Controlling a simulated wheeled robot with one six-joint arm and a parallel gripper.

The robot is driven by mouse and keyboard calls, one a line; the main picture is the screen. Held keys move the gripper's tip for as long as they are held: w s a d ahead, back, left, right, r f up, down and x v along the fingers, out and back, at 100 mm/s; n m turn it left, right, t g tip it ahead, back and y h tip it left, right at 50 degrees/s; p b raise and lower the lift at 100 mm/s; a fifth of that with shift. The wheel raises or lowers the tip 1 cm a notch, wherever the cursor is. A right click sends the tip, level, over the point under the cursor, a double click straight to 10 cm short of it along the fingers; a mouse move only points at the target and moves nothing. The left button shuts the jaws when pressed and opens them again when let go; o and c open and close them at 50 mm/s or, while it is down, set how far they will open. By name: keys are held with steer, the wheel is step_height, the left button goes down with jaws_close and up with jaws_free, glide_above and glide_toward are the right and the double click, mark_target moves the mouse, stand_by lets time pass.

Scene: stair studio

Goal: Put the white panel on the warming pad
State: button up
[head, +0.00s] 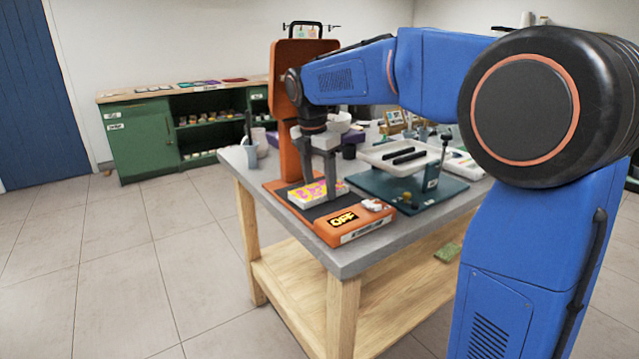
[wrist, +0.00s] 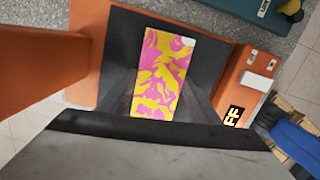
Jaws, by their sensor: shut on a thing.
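A flat slab with a pink and yellow patterned face (head: 303,195) and pale edges lies on or just above the dark warming pad (head: 325,210). I cannot tell if it touches the pad. It also shows in the wrist view (wrist: 162,75), with a small white patch at one top corner. I see no plain white panel apart from it. My gripper (head: 319,192) points down over the pad and is shut on the patterned slab. The pad is part of an orange machine (head: 350,224) whose display reads OFF.
The machine's tall orange column (head: 283,110) stands behind my gripper. A teal stand (head: 405,190) and a white tray (head: 385,157) with black bars are to the right. A green cabinet (head: 140,140) is beyond.

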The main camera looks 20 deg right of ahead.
mark_target(317, 190)
steer(key=o, duration=1.2)
steer(key=shift+f, duration=0.1)
steer(key=shift+o, duration=0.2)
steer(key=shift+s+a+r, duration=0.1)
steer(key=shift+a+r, duration=0.1)
steer(key=shift+r, duration=1.75)
steer(key=shift+s+a+r, duration=0.1)
steer(key=shift+a+r, duration=0.1)
steer(key=shift+r, duration=1.75)
